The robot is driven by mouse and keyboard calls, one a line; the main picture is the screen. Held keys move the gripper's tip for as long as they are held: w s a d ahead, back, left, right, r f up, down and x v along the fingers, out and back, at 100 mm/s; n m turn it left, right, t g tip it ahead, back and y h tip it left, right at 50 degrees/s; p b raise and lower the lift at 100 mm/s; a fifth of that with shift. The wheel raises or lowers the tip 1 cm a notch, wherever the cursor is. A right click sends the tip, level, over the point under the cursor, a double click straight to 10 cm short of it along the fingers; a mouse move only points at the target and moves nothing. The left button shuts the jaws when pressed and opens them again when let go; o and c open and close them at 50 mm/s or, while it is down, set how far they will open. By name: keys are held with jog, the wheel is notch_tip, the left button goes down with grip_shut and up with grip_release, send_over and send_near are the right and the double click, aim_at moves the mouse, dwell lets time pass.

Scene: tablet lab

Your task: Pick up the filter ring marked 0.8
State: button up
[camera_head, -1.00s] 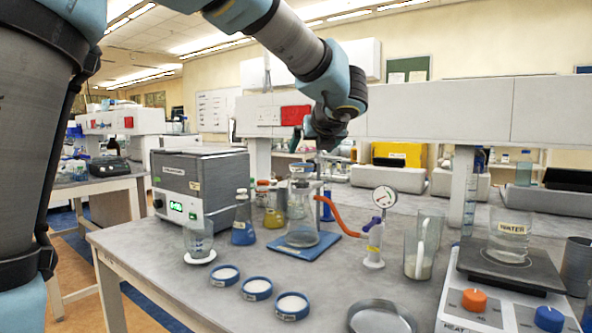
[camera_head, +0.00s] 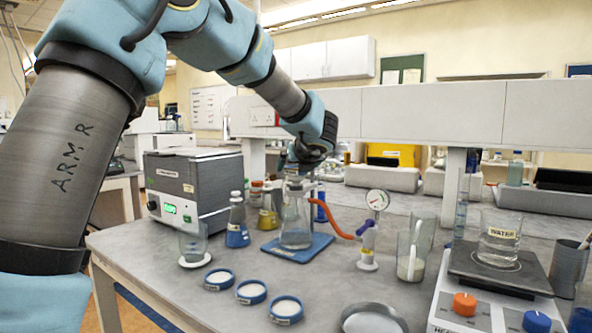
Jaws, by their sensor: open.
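Three blue filter rings with white discs lie in a slanting row on the grey bench: the left ring (camera_head: 219,277), the middle ring (camera_head: 251,291) and the right ring (camera_head: 286,307). Each has a small label on its front edge, too small to read, so I cannot tell which is marked 0.8. My gripper (camera_head: 296,170) is small and partly hidden at the end of my arm. It appears over the top of the filter flask, behind and well above the rings, with nothing seen in it. Its jaws are open.
Behind the rings stand a beaker (camera_head: 192,244), a blue-liquid flask (camera_head: 237,224) and the filter flask (camera_head: 296,226) on a blue mat, with an orange hose (camera_head: 340,230). A glass dish (camera_head: 370,320) and hotplate (camera_head: 497,268) are right. Bench around the rings is clear.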

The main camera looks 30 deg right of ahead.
jog(key=shift+c, duration=0.2)
jog(key=c, duration=1.1)
jog(key=shift+r, duration=0.1)
